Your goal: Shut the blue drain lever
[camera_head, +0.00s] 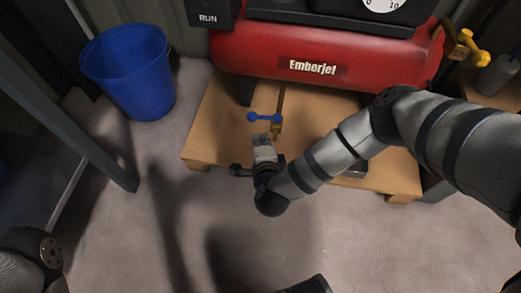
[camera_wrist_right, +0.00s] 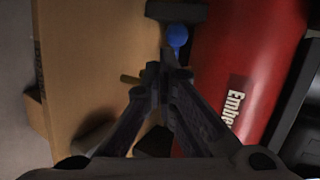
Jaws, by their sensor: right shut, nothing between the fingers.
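The blue drain lever (camera_head: 264,117) lies crosswise on a brass drain valve (camera_head: 276,128) below the red compressor tank (camera_head: 325,62), with a round knob at each end. My right gripper (camera_head: 264,138) is shut and empty just in front of the lever, on the near side of it. In the wrist view its closed fingertips (camera_wrist_right: 162,76) point at the region beside the valve, and one blue lever knob (camera_wrist_right: 177,37) shows beyond them. A small gap seems to lie between fingertips and lever; I cannot tell if they touch.
The tank stands over a wooden platform (camera_head: 216,125). A blue bucket (camera_head: 130,72) is on the floor at the left, near a metal post (camera_head: 85,135). A yellow-handled valve (camera_head: 469,46) is at the upper right. The floor in front of the platform is clear.

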